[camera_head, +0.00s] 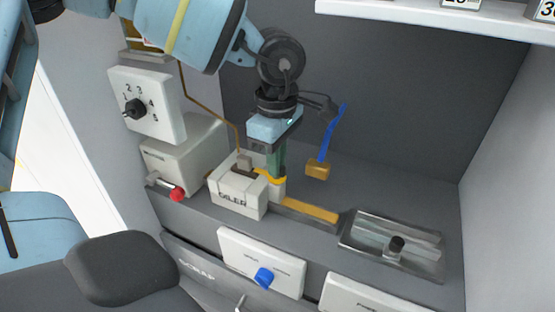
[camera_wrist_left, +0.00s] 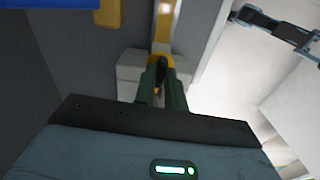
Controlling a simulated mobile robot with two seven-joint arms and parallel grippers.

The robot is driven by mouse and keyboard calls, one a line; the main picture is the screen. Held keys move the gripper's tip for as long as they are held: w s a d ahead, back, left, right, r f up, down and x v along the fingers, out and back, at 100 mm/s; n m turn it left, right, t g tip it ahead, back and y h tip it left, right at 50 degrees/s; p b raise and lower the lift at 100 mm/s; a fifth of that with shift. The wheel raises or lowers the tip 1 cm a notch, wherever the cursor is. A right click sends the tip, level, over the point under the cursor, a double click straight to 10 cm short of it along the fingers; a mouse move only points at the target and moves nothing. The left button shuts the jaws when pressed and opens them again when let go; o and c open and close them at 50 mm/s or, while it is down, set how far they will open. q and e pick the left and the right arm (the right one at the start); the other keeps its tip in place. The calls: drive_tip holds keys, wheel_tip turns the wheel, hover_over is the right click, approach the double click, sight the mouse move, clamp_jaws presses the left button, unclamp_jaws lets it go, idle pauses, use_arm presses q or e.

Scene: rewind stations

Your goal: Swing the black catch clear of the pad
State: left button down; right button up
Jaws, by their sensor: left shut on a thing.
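My left gripper (camera_head: 276,176) points down beside the white oiler box (camera_head: 237,198), its green fingers shut on a yellow-orange part (camera_head: 267,176). In the left wrist view the gripper (camera_wrist_left: 160,88) has its fingers close together at the yellow part (camera_wrist_left: 162,52); the grip itself is partly hidden. A dark piece (camera_head: 244,169) sits on top of the oiler box. I cannot pick out the black catch for certain, and what lies under the fingers is hidden. A flat yellow strip (camera_head: 310,210) runs right from the fingers. My right gripper is out of view.
A metal tray (camera_head: 360,238) with a black knob (camera_head: 397,244) lies at the right. A red-ended lever (camera_head: 177,194) and dial box (camera_head: 147,105) stand left. A shelf (camera_head: 440,18) overhangs.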

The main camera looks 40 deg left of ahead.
use_arm(q)
drive_tip(key=shift+f+m+b, duration=0.15)
drive_tip(key=shift+m+b, duration=0.4)
drive_tip(key=shift+m, duration=0.05)
drive_tip(key=m+b, duration=0.2)
drive_tip(key=shift+m, duration=0.3)
drive_tip(key=m+b, duration=0.1)
drive_tip(key=m, duration=0.2)
drive_tip(key=shift+m+b, duration=0.35)
drive_tip(key=shift+m, duration=0.05)
drive_tip(key=shift+m+b, duration=0.3)
drive_tip(key=shift+m, duration=0.5)
drive_tip(key=m, duration=0.2)
drive_tip(key=shift+m+b, duration=0.35)
drive_tip(key=shift+m, duration=0.05)
drive_tip(key=m, duration=0.5)
drive_tip(key=shift+b, duration=0.4)
